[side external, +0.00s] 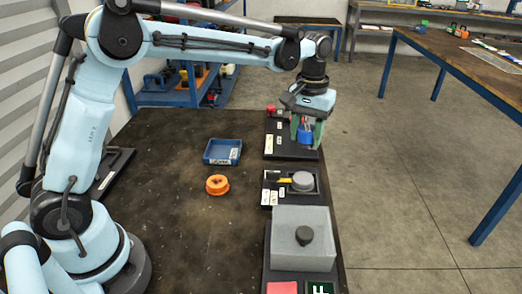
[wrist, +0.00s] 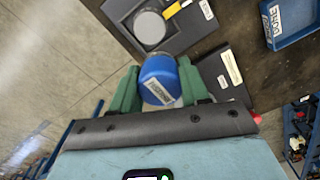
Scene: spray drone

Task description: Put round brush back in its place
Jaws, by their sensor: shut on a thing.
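My gripper (side external: 306,128) is above the far black board (side external: 283,152) near the table's right edge. Its green fingers are shut on a blue rounded object (side external: 304,138) with a white label. The same blue object (wrist: 158,72) sits between the fingers in the wrist view; its label is too small to read, and I cannot tell whether it is the round brush. I cannot tell whether it touches the board. A dark tray (side external: 269,201) nearer the camera holds a grey round piece (side external: 303,181) and a yellow-handled tool (side external: 285,181).
A small blue tray (side external: 207,160) and an orange ring-shaped item (side external: 217,185) lie mid-table. A grey block with a dark knob (side external: 300,255) stands at the near right. A red item (side external: 270,108) is at the far board's left corner. The table's left-centre is clear.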

